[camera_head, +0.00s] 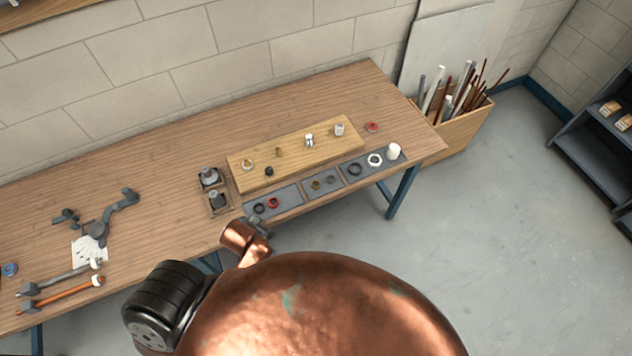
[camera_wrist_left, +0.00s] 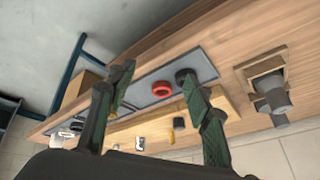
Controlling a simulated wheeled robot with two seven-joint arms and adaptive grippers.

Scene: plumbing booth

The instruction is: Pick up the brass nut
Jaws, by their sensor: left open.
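A small brass piece (camera_head: 316,185), which looks like the nut, lies in the middle section of the grey mat (camera_head: 290,204) at the table's front edge. Other brass-coloured pieces (camera_head: 279,152) and (camera_head: 247,164) are on the wooden board, so I cannot be sure which is the nut. My left gripper (camera_head: 260,228) is just in front of the mat's left end, mostly hidden by my arm. In the left wrist view my left gripper (camera_wrist_left: 158,78) is open and empty, with a red ring (camera_wrist_left: 162,89) and a black ring (camera_wrist_left: 183,76) showing between its fingers. My right gripper is not in view.
The wooden board (camera_head: 330,148) carries several small fittings. Two grey fittings in wooden holders (camera_head: 209,178) stand left of it. A white cap (camera_head: 394,151) and white ring (camera_head: 375,160) are at the mat's right end. Wrenches (camera_head: 60,285) lie at the left.

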